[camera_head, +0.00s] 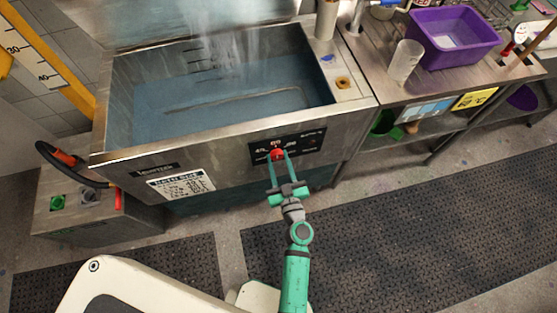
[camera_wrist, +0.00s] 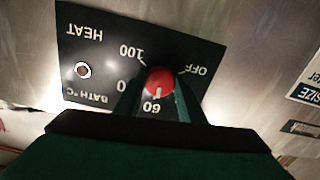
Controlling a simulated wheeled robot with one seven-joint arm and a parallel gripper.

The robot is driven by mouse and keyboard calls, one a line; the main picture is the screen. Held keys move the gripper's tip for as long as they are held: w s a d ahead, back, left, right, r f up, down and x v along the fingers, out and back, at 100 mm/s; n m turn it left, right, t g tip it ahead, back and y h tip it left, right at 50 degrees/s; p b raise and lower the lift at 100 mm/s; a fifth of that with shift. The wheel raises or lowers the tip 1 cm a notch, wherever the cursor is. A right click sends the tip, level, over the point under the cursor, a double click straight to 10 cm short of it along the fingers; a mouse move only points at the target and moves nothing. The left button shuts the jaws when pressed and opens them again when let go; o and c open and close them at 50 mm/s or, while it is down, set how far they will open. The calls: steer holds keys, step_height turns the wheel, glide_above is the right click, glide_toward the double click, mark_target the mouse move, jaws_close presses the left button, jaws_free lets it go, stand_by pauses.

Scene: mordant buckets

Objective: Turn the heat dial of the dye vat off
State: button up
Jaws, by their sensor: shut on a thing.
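The dye vat (camera_head: 220,145) is a steel tank of blue liquid with a black control panel (camera_head: 313,143) on its front. The red heat dial (camera_head: 277,155) sits on that panel. In the wrist view the panel (camera_wrist: 98,68) appears upside down, with OFF, 60, 100 and HEAT printed on it. The red dial (camera_wrist: 159,80) carries a white mark that seems to point toward 60. My gripper (camera_head: 278,160) is shut on the dial, with a finger on each side; its fingers (camera_wrist: 158,100) partly cover the dial and some numbers.
A grey box (camera_head: 95,210) with a green button stands left of the vat. A steel table (camera_head: 400,90) at right holds a purple tub (camera_head: 453,38) and a clear beaker (camera_head: 403,62). Dark floor mats (camera_head: 420,220) lie in front, with open floor at right.

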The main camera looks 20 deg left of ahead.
steer(key=n, duration=0.6)
steer(key=shift+d, duration=0.1)
steer(key=n, duration=0.5)
steer(key=shift+n, duration=0.3)
steer(key=n, duration=1.1)
stand_by(0.3)
steer(key=o, duration=1)
steer(key=shift+r, duration=0.1)
steer(key=shift+o, duration=0.2)
